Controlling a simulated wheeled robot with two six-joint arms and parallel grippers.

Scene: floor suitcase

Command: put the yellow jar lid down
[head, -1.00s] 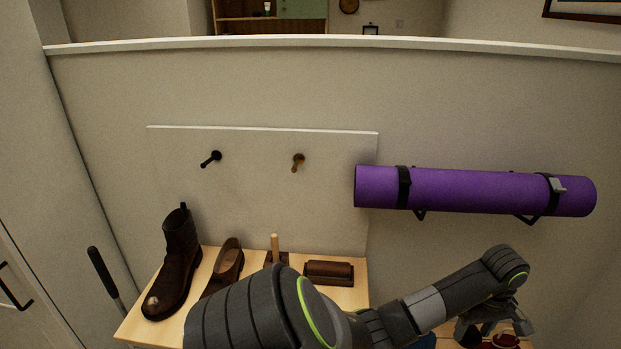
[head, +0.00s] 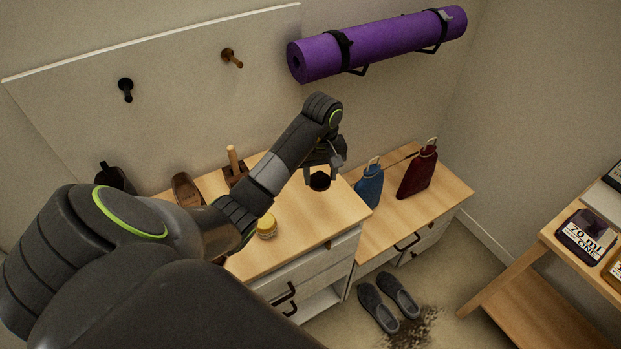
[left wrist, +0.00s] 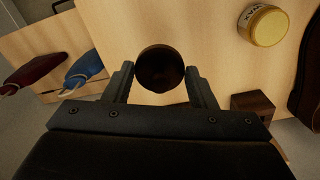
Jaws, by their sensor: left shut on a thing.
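My left gripper (head: 323,170) is shut on a dark brown, round thing (left wrist: 160,69), held between both fingers in the left wrist view. In the head view this thing (head: 319,182) looks almost black and hangs below the fingers, over the right part of the wooden cabinet top (head: 310,222). It shows no yellow, so I cannot tell whether it is the jar lid. A yellow jar with a white label (head: 266,226) stands upright on the cabinet top, apart from the gripper; it also shows in the left wrist view (left wrist: 268,27). My right gripper is not in view.
A blue bag (head: 369,188) and a dark red bag (head: 418,172) stand on the lower cabinet to the right. A brown shoe (head: 186,189) and a wooden-handled brush (head: 234,167) are at the back left. Grey slippers (head: 378,308) lie on the floor.

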